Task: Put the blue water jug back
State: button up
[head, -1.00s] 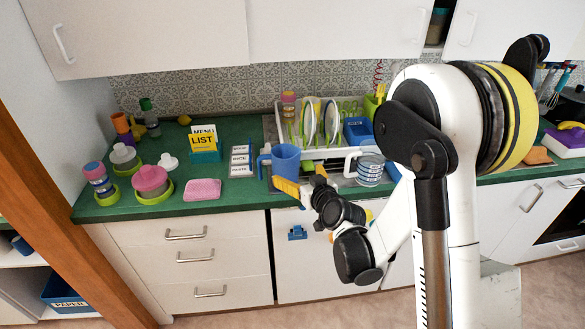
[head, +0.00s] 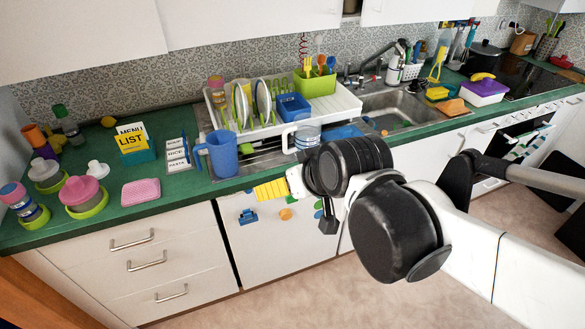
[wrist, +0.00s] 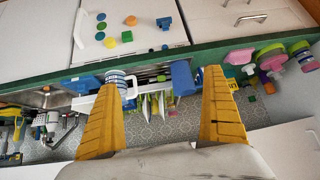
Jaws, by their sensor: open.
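My gripper (head: 270,189) is in front of the counter edge, to the right of and a little lower than the jug in the head view. In the wrist view my gripper (wrist: 161,105) is open with nothing between its fingers. Only part of the fingers shows in the head view.
A white dish rack (head: 340,103) with plates stands behind. A striped mug (head: 306,135) is right of the jug. Label cards (head: 177,154), a menu box (head: 134,143) and a pink sponge (head: 141,191) lie to the left. Bare green counter (head: 180,189) shows in front of the cards.

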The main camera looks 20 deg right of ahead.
jog(key=s+d+m+g+h, duration=0.1)
jog(key=s+d, duration=0.1)
jog(key=s, duration=0.5)
jog(key=shift+s+d+f, duration=0.2)
jog(key=shift+d+f, duration=0.15)
jog(key=shift+f, duration=0.1)
jog(key=shift+f+b, duration=0.65)
